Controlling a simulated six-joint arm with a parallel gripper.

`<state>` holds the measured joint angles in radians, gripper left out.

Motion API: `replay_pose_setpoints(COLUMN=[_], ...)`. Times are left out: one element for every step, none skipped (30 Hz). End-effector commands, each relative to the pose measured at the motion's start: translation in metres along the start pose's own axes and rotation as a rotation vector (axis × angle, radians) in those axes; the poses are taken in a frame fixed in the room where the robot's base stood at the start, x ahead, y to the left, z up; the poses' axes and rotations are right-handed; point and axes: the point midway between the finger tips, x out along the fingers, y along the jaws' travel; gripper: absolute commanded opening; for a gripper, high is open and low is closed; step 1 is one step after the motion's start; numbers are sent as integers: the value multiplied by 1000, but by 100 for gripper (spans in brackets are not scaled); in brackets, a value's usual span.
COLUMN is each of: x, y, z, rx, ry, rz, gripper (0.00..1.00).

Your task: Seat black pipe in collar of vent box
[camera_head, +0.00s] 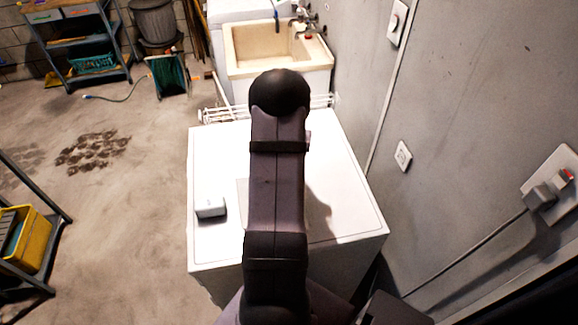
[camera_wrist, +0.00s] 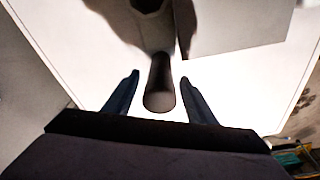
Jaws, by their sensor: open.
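The black pipe (camera_wrist: 159,88) shows in the wrist view as a short dark cylinder over the white appliance top, between my fingers. My gripper (camera_wrist: 160,77) is open, with one dark finger on each side of the pipe and a visible gap to each. In the head view my arm covers my gripper and the pipe. I cannot pick out the vent box or its collar for certain. A dark shape (camera_wrist: 147,4) at the top edge of the wrist view is cut off and unclear.
A grey wall (camera_head: 450,130) stands close on the right. A sink (camera_head: 280,48) is behind. The top's back left is clear.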

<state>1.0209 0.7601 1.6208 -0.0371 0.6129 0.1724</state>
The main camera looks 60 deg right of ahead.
Motion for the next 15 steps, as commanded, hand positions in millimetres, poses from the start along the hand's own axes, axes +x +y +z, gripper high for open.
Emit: replay_pose_setpoints(x=[0,0,0,0,0,0,0,0,0,0,0,0,0,0,0], y=[0,0,0,0,0,0,0,0,0,0,0,0,0,0,0], z=[0,0,0,0,0,0,0,0,0,0,0,0,0,0,0], rx=[0,0,0,0,0,0,0,0,0,0,0,0,0,0,0], ry=[1,1,1,1,1,1,1,1,1,1,1,1,1,1,1], rz=[0,0,0,0,0,0,0,0,0,0,0,0,0,0,0], gripper=[51,51,51,51,48,39,32,24,15,8,6,6,6,6,6])
